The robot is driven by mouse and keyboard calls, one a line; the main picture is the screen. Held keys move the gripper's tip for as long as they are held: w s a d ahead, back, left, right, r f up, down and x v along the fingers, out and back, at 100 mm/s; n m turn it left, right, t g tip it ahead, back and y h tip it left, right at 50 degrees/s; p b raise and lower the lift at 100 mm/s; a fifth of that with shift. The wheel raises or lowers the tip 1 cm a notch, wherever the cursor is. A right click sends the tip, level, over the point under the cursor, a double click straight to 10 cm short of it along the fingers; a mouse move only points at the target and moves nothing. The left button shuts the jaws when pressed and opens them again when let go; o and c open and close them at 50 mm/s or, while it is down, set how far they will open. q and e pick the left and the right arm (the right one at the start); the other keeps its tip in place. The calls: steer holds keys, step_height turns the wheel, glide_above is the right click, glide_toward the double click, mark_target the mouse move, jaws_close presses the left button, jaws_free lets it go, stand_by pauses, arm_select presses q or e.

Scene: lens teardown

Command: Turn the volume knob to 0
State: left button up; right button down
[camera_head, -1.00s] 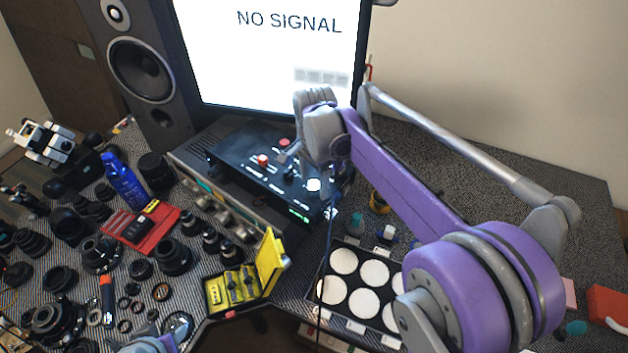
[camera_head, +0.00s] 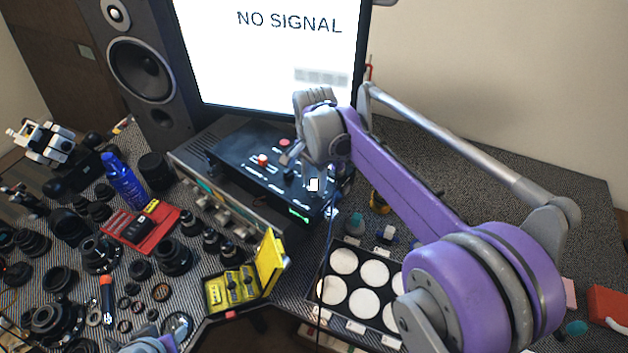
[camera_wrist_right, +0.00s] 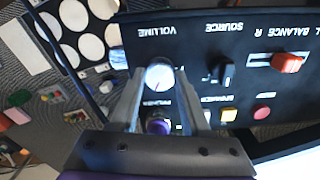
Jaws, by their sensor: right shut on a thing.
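The volume knob (camera_wrist_right: 160,75) is a round, pale knob next to the word VOLUME, which reads upside down in the right wrist view. My right gripper (camera_wrist_right: 161,85) is shut on it, one finger on each side. In the head view the knob (camera_head: 314,185) shows at the front right of the black control box (camera_head: 240,160), with my right gripper (camera_head: 310,178) reaching down to it from above. The knob's pointer and scale are too small to read. Only a bit of my left arm shows at the bottom edge; its fingers are out of view.
A monitor (camera_head: 275,60) stands behind the box. A dark cable (camera_head: 328,240) hangs in front, near the tray of white discs (camera_head: 322,262).

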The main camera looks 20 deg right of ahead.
steer(key=n, duration=1.1)
steer(key=shift+w+n, duration=0.1)
steer(key=shift+n, duration=0.2)
steer(key=n, duration=1.1)
steer(key=shift+a, duration=0.1)
steer(key=shift+n, duration=0.3)
steer(key=shift+c, duration=1.8)
jaws_free()
